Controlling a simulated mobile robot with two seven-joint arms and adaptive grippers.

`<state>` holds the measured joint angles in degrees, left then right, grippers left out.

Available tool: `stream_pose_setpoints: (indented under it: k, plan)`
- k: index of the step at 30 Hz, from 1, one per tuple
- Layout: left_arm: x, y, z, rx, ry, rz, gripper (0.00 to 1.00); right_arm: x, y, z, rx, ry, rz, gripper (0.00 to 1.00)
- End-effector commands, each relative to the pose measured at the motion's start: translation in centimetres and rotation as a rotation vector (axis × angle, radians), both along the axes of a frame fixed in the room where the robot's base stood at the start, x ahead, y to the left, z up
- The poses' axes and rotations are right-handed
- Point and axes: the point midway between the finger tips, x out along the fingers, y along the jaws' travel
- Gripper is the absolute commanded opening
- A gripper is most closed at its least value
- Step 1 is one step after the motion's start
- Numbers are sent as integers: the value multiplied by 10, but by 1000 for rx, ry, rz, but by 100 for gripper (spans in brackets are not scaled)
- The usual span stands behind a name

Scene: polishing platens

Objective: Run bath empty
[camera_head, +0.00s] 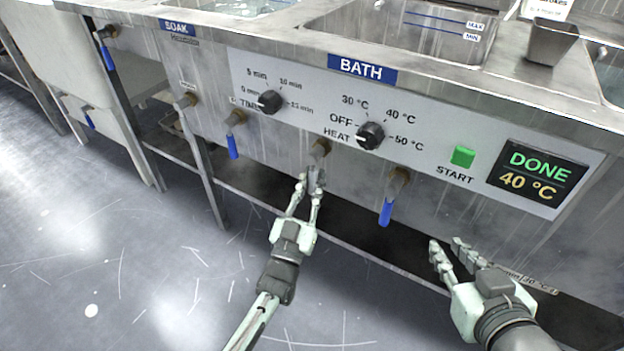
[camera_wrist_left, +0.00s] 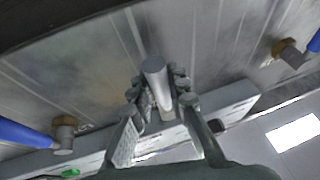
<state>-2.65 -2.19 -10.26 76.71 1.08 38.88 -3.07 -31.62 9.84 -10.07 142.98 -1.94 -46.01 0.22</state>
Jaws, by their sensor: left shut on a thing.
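The bath (camera_head: 318,22) is a steel basin with blue MAX and MIN lines on its wall. I cannot tell the liquid level in it. Below its front panel hangs a brass fitting (camera_head: 320,148) with a grey cylindrical part under it. My left gripper (camera_head: 312,188) is shut on this grey part, which shows between the fingers in the left wrist view (camera_wrist_left: 156,75). To its right, a brass valve with a blue lever (camera_head: 387,212) hangs down. My right gripper (camera_head: 450,247) is open and empty, low in front of the panel.
The panel has a timer knob (camera_head: 270,101), a heat knob (camera_head: 370,135), a green START button (camera_head: 463,156) and a display (camera_head: 535,174) reading DONE 40 °C. Another blue lever (camera_head: 233,146) hangs at left. A grey cup (camera_head: 551,42) stands on the rim. Open floor lies at lower left.

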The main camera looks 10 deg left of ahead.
Motion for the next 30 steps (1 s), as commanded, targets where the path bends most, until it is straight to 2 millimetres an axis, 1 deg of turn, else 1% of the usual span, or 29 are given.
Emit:
stream_pose_setpoints:
  k: [6, 7, 11, 12, 20, 23, 26, 30]
  plan:
    - [-1, -1, -2, -3, 3, -3, 0, 0, 0, 0, 0, 0, 0, 22]
    - [-1, -1, -2, -3, 3, -3, 19, 0, 0, 0, 0, 0, 0, 22]
    - [-1, -1, -1, -2, 2, -2, 35, 0, 0, 0, 0, -1, 0, 22]
    - [-1, -1, -1, -2, 2, -2, 38, 0, 0, 0, 0, -1, 0, 22]
    - [0, -1, 0, -1, 0, -1, 38, 0, 0, 0, -1, 0, 0, 22]
    - [0, -1, 6, -1, -1, -1, 38, 0, 0, 0, -1, 0, 0, 22]
    - [-1, 0, 21, -1, -2, -1, 38, 0, 0, 0, -1, 0, 0, 22]
    - [-1, 0, 49, -1, -4, -1, 38, 0, 0, 0, -1, 0, 0, 22]
